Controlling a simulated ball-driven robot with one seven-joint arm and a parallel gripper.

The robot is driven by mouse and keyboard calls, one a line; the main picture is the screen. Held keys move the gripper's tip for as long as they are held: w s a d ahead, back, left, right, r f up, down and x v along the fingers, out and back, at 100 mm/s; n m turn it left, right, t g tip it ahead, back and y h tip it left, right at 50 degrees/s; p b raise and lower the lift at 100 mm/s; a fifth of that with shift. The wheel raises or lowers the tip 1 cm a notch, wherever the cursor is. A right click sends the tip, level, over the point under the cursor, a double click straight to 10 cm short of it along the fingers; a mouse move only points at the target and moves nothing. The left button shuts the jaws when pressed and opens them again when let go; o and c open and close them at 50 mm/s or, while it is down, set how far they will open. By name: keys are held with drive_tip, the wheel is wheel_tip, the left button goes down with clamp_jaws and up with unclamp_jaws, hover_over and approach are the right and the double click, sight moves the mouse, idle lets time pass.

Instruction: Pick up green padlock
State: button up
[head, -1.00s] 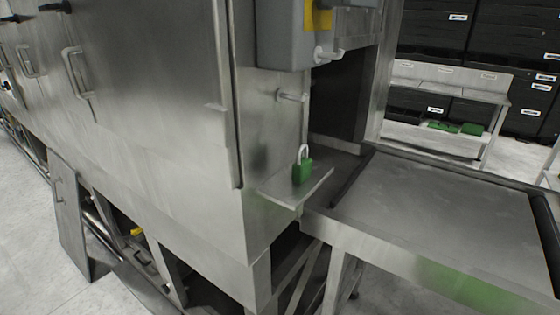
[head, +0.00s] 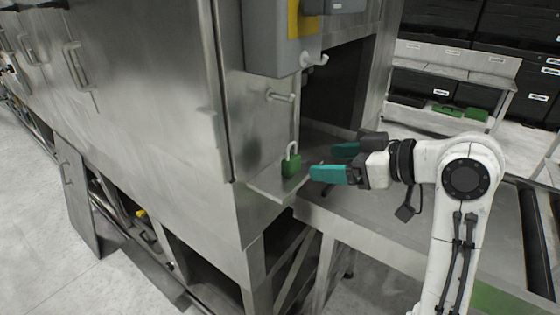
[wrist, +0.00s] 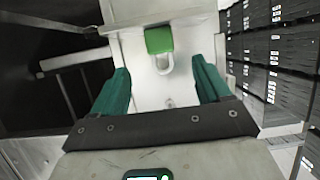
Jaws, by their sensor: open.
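The green padlock (head: 291,165) stands upright on a small metal ledge (head: 268,188) at the corner of the washer in the head view, its silver shackle on top. In the wrist view the padlock (wrist: 159,41) shows ahead, between and beyond the two teal fingers. My gripper (head: 328,163) is open and empty, to the right of the padlock in the head view, with a short gap between the fingertips and the padlock. The gripper also shows in the wrist view (wrist: 161,80), its fingers spread on either side of the ledge.
The steel washer body (head: 150,110) rises left of the ledge. A metal peg (head: 281,97) and a grey box (head: 283,40) with a hook are above the padlock. A flat metal table (head: 400,222) lies under my arm. Black drawers and a low shelf stand at the back right.

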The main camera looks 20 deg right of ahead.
sight(296, 161)
drive_tip(key=x, duration=0.4)
drive_tip(key=shift+p+x, duration=0.85)
drive_tip(key=shift+x, duration=1.75)
drive_tip(key=shift+c, duration=0.3)
drive_tip(key=c, duration=1.1)
